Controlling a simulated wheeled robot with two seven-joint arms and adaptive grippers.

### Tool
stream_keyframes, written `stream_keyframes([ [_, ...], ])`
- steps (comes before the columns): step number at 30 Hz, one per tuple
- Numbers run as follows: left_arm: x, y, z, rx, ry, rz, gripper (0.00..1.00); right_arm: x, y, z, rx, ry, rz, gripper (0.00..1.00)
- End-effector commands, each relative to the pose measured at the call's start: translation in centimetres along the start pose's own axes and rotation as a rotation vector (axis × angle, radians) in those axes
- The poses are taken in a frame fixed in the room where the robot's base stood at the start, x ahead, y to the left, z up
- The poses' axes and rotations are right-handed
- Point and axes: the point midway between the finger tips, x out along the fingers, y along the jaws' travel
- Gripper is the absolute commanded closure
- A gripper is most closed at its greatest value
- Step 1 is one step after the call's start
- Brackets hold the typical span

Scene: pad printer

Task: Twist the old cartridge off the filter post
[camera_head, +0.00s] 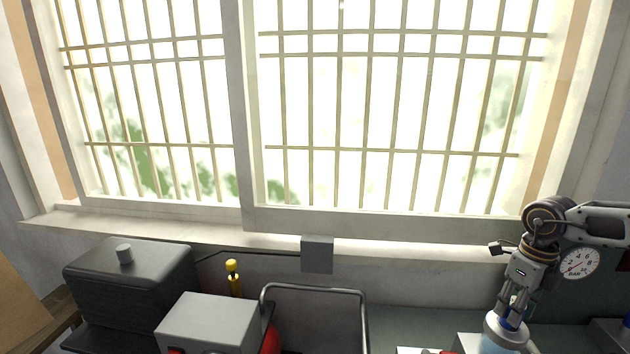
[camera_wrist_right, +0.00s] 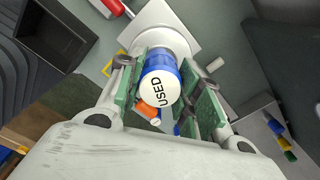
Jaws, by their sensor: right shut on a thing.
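The old cartridge (camera_wrist_right: 160,86) shows in the right wrist view with a white end marked "USED" and a blue band. My right gripper (camera_wrist_right: 164,98) is shut on it, with a green-lined finger on each side. Beyond the blue band a wide white round part (camera_wrist_right: 163,42), seemingly the filter post's base, stands on a pale plate. In the head view my right gripper (camera_head: 514,306) points down at the lower right, over a blue and white body (camera_head: 505,334). Whether the cartridge is still joined to the post cannot be told. My left gripper is out of view.
A round pressure gauge (camera_head: 579,263) is close beside my right wrist. A dark ribbed box (camera_head: 130,285), a grey box (camera_head: 208,320) and a metal tube frame (camera_head: 315,289) stand at left and centre. A red-handled thing (camera_wrist_right: 114,7) lies near the plate.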

Motion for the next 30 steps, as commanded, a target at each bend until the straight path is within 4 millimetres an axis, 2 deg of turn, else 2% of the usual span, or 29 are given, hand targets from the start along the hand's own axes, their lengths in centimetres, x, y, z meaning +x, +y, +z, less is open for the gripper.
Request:
stream_keyframes([
  [1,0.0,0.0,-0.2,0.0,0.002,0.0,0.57,0.0,0.0,0.0,0.0,0.0,0.0,0.9],
  [3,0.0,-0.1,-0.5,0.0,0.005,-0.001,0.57,0.0,0.0,0.0,0.0,0.0,0.0,0.99],
  [14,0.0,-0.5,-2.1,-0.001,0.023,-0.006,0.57,-0.1,0.0,0.0,0.0,0.0,0.0,1.0],
  [20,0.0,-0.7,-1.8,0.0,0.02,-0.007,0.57,-0.3,0.0,0.0,0.0,0.0,-0.001,1.0],
  [30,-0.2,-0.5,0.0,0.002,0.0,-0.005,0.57,-0.7,0.0,0.0,0.0,0.0,-0.001,1.0],
])
